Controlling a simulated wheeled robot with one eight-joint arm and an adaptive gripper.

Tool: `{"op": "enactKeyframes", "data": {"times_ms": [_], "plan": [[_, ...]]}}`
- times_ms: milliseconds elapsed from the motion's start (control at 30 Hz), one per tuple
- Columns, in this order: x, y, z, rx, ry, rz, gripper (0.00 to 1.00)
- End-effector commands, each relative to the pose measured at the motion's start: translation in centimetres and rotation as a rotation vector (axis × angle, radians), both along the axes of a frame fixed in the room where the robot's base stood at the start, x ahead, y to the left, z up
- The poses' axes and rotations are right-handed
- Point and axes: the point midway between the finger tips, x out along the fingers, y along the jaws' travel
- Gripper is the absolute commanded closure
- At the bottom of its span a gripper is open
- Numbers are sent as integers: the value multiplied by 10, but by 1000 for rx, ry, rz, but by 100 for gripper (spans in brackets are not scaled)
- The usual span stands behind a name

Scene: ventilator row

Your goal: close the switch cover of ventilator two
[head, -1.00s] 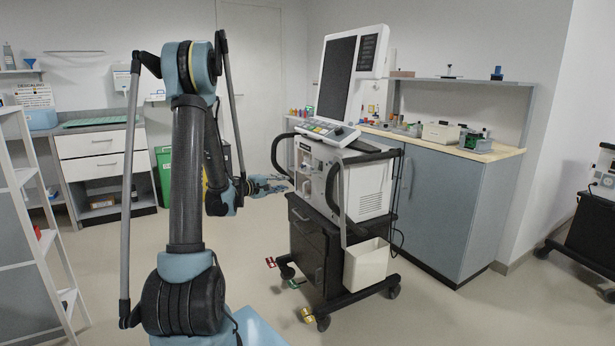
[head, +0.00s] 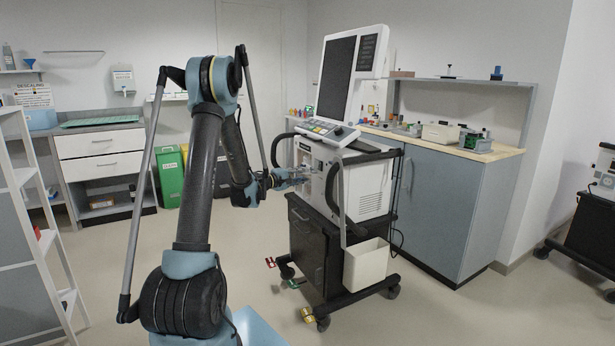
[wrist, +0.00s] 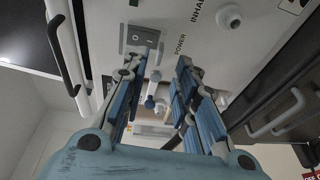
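The ventilator (head: 362,185) stands on a dark cart in the middle of the head view; no number is readable on it. In the wrist view its pale panel (wrist: 205,50) carries a grey switch plate (wrist: 139,40) with a rocker beside the word POWER. The rocker face shows uncovered. I cannot make out the switch cover clearly; my left finger hides part of that spot. My gripper (wrist: 161,62) is open and empty, its blue-padded fingers pointing at the panel with the left fingertip just below the switch. In the head view my gripper (head: 300,174) is at the ventilator's left side.
A white knob (wrist: 229,16) and a pale handle (wrist: 276,115) lie to the right in the wrist view. A black rail (head: 334,190) curves at the ventilator's front. A white bin (head: 366,266) hangs on the cart. Another machine (head: 590,220) stands at the far right.

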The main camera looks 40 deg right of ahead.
Motion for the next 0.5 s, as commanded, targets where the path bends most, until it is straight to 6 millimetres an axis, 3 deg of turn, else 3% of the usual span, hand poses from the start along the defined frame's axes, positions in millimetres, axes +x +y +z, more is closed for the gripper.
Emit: {"op": "enactKeyframes", "data": {"times_ms": [200,500], "plan": [[0,-33,-2,0,-1,0,73],[-1,-51,-4,0,0,0,73]]}}
